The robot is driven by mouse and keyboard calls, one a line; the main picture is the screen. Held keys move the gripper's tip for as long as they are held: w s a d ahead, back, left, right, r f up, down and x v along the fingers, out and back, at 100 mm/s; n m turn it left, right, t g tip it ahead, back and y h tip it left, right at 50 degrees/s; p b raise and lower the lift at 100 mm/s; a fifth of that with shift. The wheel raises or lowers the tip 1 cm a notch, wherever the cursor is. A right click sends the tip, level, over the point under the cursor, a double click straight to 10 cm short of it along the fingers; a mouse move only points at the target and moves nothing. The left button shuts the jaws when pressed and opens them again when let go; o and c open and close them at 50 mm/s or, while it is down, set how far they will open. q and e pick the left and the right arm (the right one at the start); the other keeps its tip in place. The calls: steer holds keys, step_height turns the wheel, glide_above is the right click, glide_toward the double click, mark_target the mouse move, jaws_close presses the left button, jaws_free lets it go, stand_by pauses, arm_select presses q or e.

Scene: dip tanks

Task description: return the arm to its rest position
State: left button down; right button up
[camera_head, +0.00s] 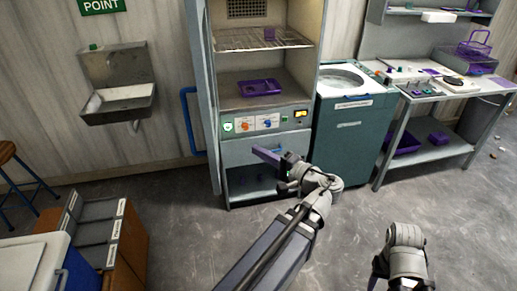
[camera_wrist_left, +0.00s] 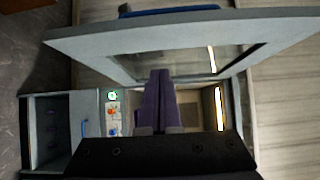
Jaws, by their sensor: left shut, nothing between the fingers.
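My left gripper (camera_head: 258,151) is in front of the lower part of a tall grey cabinet (camera_head: 254,104), below its control panel (camera_head: 266,122). Its purple fingers are closed together with nothing between them. In the left wrist view the shut fingers (camera_wrist_left: 158,82) point toward the cabinet, whose open door (camera_wrist_left: 190,40) crosses the top of the picture. In the head view my left arm reaches up from the bottom middle.
The cabinet's door (camera_head: 207,90) stands open on its left. A purple tray (camera_head: 260,87) sits on the cabinet's inner shelf. A teal tank (camera_head: 345,135) and a workbench (camera_head: 425,148) stand to the right. A sink (camera_head: 118,103) hangs at left. The floor ahead is mostly clear.

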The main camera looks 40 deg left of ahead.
arm_select(q)
steer(key=d+f+m+h, duration=0.1)
steer(key=d+f+h, duration=0.8)
steer(key=d+f, duration=0.6)
steer(key=s+d+f+m+h, duration=0.1)
steer(key=s+d+f+h, duration=0.1)
steer(key=d, duration=0.6)
steer(key=s+d+f+m+g+h, duration=0.1)
steer(key=s+d+f+h, duration=0.2)
steer(key=d+f+h, duration=0.2)
steer(key=d, duration=0.3)
steer(key=shift+s+d+h, duration=0.25)
steer(key=shift+d+h, duration=0.05)
steer(key=shift+h, duration=0.1)
